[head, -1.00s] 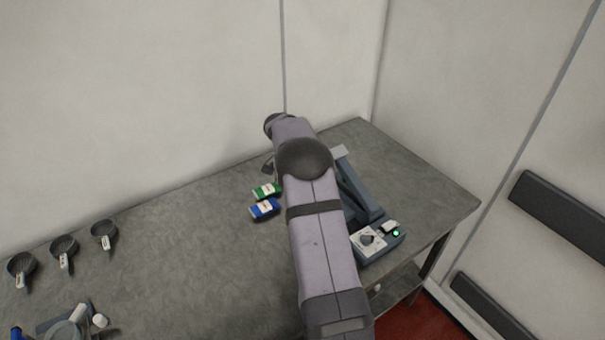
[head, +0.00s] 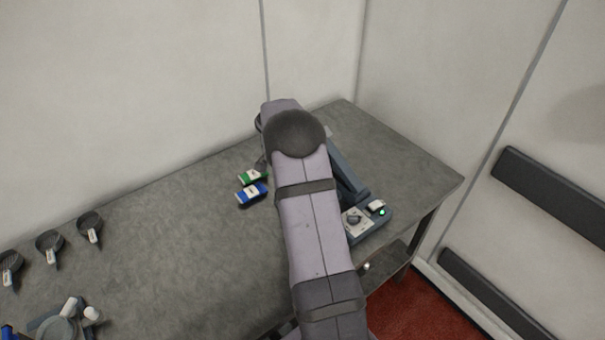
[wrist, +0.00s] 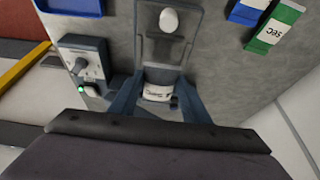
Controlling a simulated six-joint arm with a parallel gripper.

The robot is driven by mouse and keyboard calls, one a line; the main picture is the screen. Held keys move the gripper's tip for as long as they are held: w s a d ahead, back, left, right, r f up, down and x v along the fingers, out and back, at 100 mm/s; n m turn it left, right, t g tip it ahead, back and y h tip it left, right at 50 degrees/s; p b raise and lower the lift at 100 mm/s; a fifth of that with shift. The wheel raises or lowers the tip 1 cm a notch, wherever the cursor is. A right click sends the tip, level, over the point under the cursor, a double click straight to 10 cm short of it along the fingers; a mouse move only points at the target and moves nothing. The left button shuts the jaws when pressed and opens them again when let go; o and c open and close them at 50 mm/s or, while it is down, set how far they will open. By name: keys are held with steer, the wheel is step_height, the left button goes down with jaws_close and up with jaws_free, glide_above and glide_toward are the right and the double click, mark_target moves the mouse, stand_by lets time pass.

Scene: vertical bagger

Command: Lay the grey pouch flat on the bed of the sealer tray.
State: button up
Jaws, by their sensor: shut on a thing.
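The grey pouch, with a white label band (wrist: 158,92), sits between the fingers of my gripper (wrist: 160,82) in the wrist view. My gripper is shut on it. The sealer shows its dial panel and green lamp at left in the wrist view (wrist: 82,64). A grey framed part with a pale knob (wrist: 168,20) lies just beyond the pouch, probably part of the sealer tray. I cannot tell whether the pouch touches the tray. In the head view the sealer (head: 347,180) stands right of my arm, which hides my gripper, the pouch and the bed.
A green pack (head: 252,177) and a blue pack (head: 251,194) lie on the grey bench (head: 190,240), left of my arm. Several dark scoops (head: 50,243) stand at the far left. Walls close off the back and right. The bench is clear between scoops and packs.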

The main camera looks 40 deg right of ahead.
steer(key=shift+f+b, duration=0.75)
steer(key=shift+f, duration=1.2)
steer(key=shift+f+b, duration=0.25)
steer(key=shift+b, duration=0.3)
steer(key=shift+f+b, duration=0.4)
steer(key=shift+b, duration=0.6)
steer(key=o, duration=1.2)
steer(key=shift+c, duration=1.4)
steer(key=shift+r, duration=0.1)
